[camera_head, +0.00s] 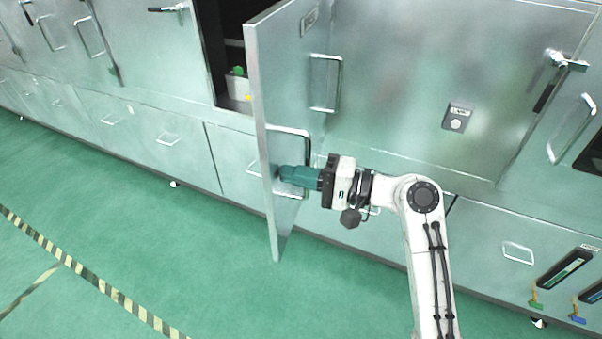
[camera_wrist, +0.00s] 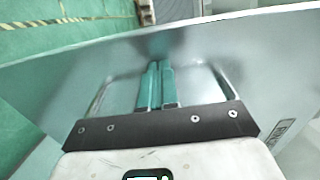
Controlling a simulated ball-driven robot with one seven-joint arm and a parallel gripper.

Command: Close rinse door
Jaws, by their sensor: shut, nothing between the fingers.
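The rinse door (camera_head: 290,70) is a tall metal door that stands open, swung out from the cabinet front. Its opening (camera_head: 218,35) is dark, with a white box and a green item inside. A bar handle (camera_head: 325,85) shows on the door's right face. My gripper (camera_head: 282,173) is shut and empty at the lower part of that face, by a handle-like outline. In the wrist view the shut teal fingers (camera_wrist: 155,85) point at the door panel (camera_wrist: 250,45), between two bars that look like handle parts or reflections. I cannot tell whether the fingertips touch the door.
Metal cabinets (camera_head: 410,75) with drawers (camera_head: 165,140) run along the wall behind. A latch (camera_head: 567,62) sticks out at the upper right. The green floor (camera_head: 130,240) in front is clear, with striped tape (camera_head: 90,280) at left.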

